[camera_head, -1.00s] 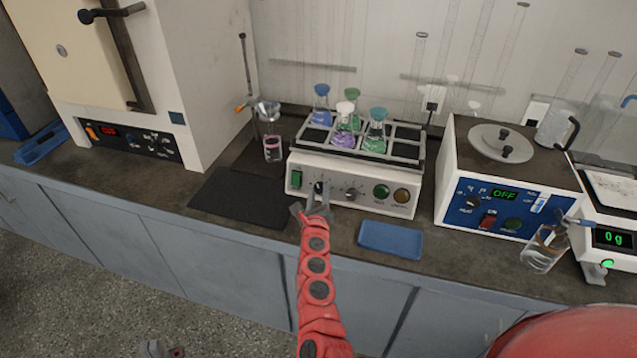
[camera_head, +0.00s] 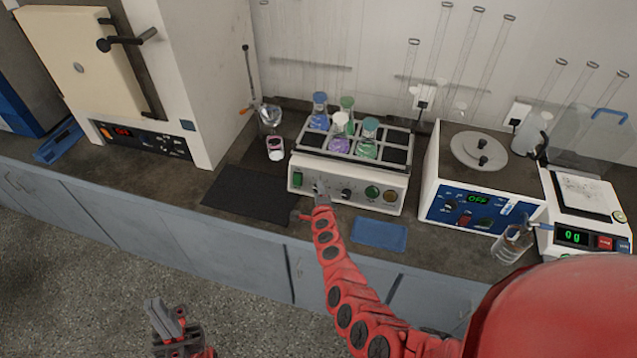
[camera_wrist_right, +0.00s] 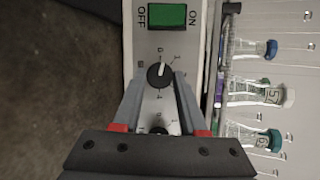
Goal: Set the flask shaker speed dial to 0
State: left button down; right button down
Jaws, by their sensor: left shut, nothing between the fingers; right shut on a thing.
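The white flask shaker (camera_head: 296,178) stands on the bench, with flasks in its rack. Its front has a green switch (camera_head: 298,180) and two dark dials. My right gripper (camera_head: 320,192) is at the dial nearest the switch. In the right wrist view, the fingertips of my right gripper (camera_wrist_right: 164,82) are shut on that black dial (camera_wrist_right: 158,75). Its white pointer points up, roughly toward the top mark of its scale; the small lettering is hard to read. A second dial (camera_wrist_right: 158,131) is partly hidden between the fingers. My left gripper (camera_head: 172,322) is shut and empty, low over the floor.
An oven (camera_head: 85,60) stands at the left.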

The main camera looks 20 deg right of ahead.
jog(key=shift+r+n+g+p, duration=0.15)
jog(key=shift+n+g+p, duration=0.25)
jog(key=shift+n+p, duration=0.95)
jog(key=shift+a, duration=0.1)
jog(key=shift+c, duration=2.2)
grip_release()
